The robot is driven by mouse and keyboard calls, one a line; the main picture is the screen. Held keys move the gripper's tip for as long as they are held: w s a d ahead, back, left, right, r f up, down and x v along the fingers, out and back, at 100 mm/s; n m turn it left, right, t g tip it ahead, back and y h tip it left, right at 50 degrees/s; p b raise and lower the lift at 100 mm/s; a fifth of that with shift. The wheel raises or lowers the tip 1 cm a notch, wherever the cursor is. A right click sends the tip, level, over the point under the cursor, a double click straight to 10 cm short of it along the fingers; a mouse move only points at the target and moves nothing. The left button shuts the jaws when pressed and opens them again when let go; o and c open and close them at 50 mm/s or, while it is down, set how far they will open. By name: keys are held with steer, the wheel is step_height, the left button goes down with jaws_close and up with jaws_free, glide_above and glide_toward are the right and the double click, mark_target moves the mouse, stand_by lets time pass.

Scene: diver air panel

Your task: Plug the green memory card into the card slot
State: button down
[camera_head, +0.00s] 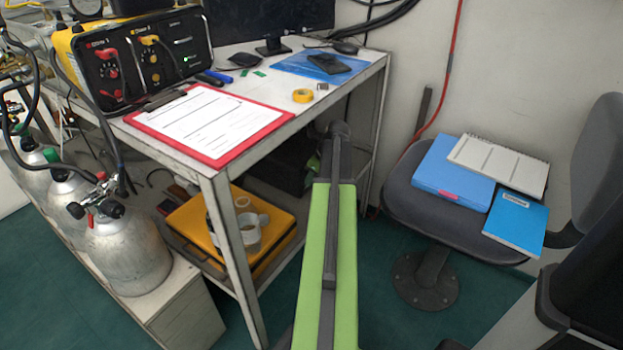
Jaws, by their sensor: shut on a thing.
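My arm reaches up from the bottom middle and ends in a dark rounded joint just past the right front edge of the table. My gripper's fingers cannot be made out; they are hidden behind or beyond this arm end. Two small green pieces lie on the table, one flat piece (259,73) and another green piece (245,72) beside it; I cannot tell whether either is the memory card. A dark device (336,63) lies on a blue mat (290,63) at the table's back right. I cannot make out a card slot.
On the white table (345,84) are a yellow tape roll (303,96), a small grey block (322,86) and a red clipboard (205,120). A black and yellow panel box (140,55) stands at left. A chair (405,190) holding folders stands at right.

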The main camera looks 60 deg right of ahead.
steer(key=c, duration=1.5)
jaws_free()
steer(key=shift+w, duration=0.1)
steer(key=shift+r, duration=0.1)
steer(key=p+v, duration=1.1)
steer(key=v, duration=0.1)
steer(key=shift+s, duration=0.2)
